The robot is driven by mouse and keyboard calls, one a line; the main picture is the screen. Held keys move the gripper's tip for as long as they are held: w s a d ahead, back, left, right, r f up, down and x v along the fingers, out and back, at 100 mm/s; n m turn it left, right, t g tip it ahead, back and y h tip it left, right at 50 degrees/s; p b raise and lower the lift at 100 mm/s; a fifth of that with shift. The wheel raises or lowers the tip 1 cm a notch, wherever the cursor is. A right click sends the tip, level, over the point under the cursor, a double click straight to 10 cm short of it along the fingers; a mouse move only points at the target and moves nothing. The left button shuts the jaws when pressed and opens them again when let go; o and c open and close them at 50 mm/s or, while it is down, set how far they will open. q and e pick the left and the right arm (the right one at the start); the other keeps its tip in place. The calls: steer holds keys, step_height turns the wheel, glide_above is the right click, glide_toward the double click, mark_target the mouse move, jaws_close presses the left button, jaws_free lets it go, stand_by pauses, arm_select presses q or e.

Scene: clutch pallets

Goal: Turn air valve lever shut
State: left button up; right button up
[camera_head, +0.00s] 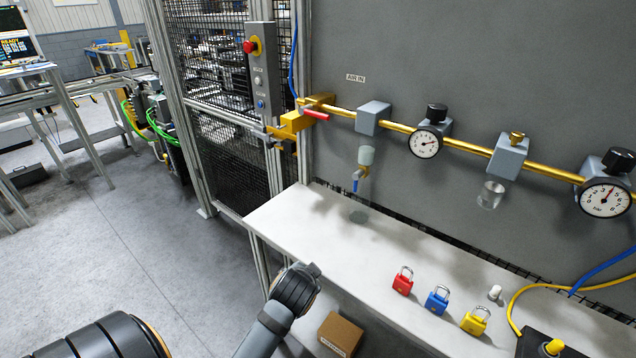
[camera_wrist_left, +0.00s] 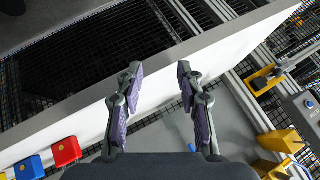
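In the left wrist view brass-yellow parts (camera_wrist_left: 281,141) show at the lower right; I cannot make out the red lever there. My left gripper (camera_wrist_left: 159,70) is open and empty, its fingers spread above the white bench, apart from the valve. My right gripper is not in view.
The white bench (camera_head: 340,228) carries red (camera_head: 403,281), blue (camera_head: 437,300) and yellow (camera_head: 474,321) padlocks. A filter bowl (camera_head: 366,156) and gauges (camera_head: 425,143) hang on the pipe. A mesh fence (camera_head: 215,85) and button post (camera_head: 262,70) stand left of the valve. A cardboard box (camera_head: 340,334) sits below.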

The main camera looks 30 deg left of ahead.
arm_select(q)
steer(key=w+a+r+m+t+y, duration=0.1)
steer(key=w+a+r+t+y, duration=0.15)
steer(key=w+r, duration=0.5)
steer(key=m+t+y, duration=0.4)
steer(key=t+y, duration=0.1)
steer(key=y, duration=0.1)
glide_toward(319, 117)
steer(key=w, duration=0.1)
steer(key=p+x, duration=0.1)
steer(key=x, duration=0.3)
steer(key=p+x, duration=0.2)
steer(key=x, duration=0.3)
steer(key=shift+a+r, duration=0.1)
steer(key=shift+a, duration=0.35)
steer(key=shift+w+a, duration=0.3)
steer(key=shift+w, duration=0.05)
jaws_close()
